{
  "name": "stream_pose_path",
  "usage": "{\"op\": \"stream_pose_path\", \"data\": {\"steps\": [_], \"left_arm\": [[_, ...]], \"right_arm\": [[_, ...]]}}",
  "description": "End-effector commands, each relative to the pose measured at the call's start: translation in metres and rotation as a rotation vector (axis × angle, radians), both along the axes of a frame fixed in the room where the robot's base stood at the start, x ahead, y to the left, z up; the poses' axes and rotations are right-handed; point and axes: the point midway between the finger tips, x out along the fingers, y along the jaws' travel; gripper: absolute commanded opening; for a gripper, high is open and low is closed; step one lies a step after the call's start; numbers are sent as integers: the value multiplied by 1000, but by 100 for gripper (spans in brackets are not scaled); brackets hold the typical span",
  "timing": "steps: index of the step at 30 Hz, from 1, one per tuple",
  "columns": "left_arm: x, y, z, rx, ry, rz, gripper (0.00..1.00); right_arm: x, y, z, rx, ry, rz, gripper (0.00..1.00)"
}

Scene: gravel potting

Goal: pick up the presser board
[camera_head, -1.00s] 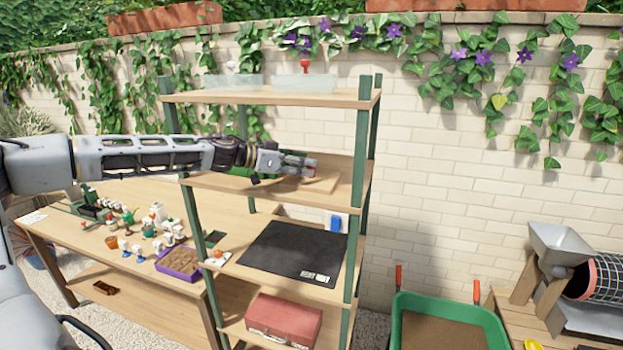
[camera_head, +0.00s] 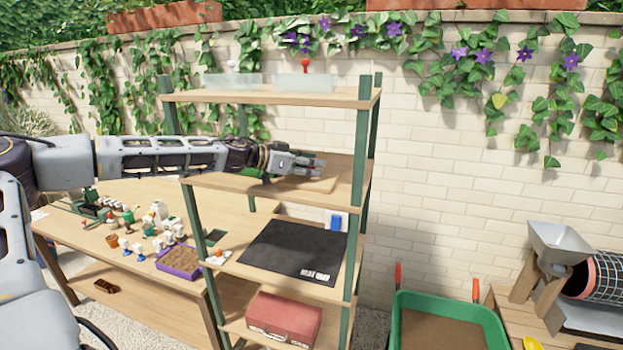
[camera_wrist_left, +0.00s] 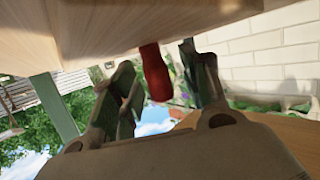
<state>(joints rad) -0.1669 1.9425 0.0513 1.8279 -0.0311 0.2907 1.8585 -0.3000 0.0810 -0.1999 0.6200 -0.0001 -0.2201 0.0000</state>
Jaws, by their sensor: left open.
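The presser board (camera_head: 325,185) is a flat pale wooden plate lying on the second shelf from the top. Its red handle (camera_wrist_left: 155,75) shows in the left wrist view, standing out from the pale wood between my two fingers. My left gripper (camera_head: 319,168) reaches in from the left just above the board and hides part of it. Its fingers are open, one on each side of the handle, with gaps visible. The wrist view is upside down, with sky at the bottom. My right gripper is in neither view.
The green shelf posts (camera_head: 361,145) and the top shelf (camera_head: 270,97) frame the reach. Below are a black mat (camera_head: 290,250) and a red toolbox (camera_head: 284,318). The crowded potting table (camera_head: 140,215) is at left, a green sand tray (camera_head: 450,310) at right.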

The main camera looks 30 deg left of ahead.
Motion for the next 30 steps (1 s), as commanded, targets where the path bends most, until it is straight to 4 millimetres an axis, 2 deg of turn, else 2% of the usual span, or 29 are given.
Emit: {"op": "stream_pose_path", "data": {"steps": [19,27,30], "left_arm": [[2,-1,0,-1,-1,0,45],[2,-1,0,-1,-1,0,10],[2,-1,0,-1,-1,0,0]], "right_arm": [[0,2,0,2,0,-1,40],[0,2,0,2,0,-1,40],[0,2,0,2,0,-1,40]]}}
